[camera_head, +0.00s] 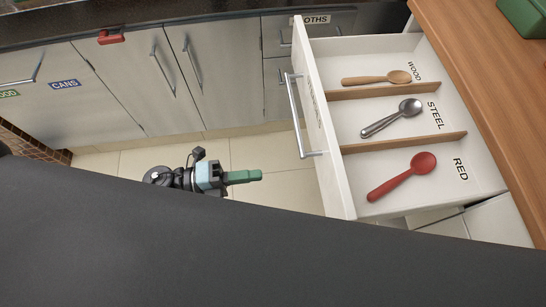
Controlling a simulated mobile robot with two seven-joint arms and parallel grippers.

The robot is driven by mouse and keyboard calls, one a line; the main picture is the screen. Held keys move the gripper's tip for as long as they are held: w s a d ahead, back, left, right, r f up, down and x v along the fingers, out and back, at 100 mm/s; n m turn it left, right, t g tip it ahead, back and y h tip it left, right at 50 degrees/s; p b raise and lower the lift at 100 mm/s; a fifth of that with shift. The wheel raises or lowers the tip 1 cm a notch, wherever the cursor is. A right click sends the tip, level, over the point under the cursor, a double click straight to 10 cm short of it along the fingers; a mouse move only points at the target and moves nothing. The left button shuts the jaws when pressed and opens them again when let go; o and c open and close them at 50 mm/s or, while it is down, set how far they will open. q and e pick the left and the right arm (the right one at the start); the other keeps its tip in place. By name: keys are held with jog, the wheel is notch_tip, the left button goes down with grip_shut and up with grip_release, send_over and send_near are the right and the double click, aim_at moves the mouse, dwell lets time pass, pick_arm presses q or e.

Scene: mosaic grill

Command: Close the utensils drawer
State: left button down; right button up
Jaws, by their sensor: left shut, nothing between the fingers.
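The utensils drawer (319,118) stands pulled out on the right, with a white front and a long metal bar handle (303,115). Inside, a wooden spoon (376,79) lies in the WOOD compartment, a steel spoon (391,117) in the STEEL one, and a red spoon (401,176) in the RED one. My left gripper (258,175) has green fingers and is shut and empty. It is over the floor, to the left of the drawer front and apart from it, pointing right towards it. My right gripper is not in view.
A wooden countertop (480,75) lies above the drawer at the right, with a green box (525,15) on it. Grey cabinets (130,75) with bar handles line the back, with a red object (111,37) at their top edge. Tiled floor (275,155) is clear around my gripper.

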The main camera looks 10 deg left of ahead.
aim_at(321, 167)
pick_arm(q)
jog(key=p+x, duration=0.1)
jog(key=x, duration=1.2)
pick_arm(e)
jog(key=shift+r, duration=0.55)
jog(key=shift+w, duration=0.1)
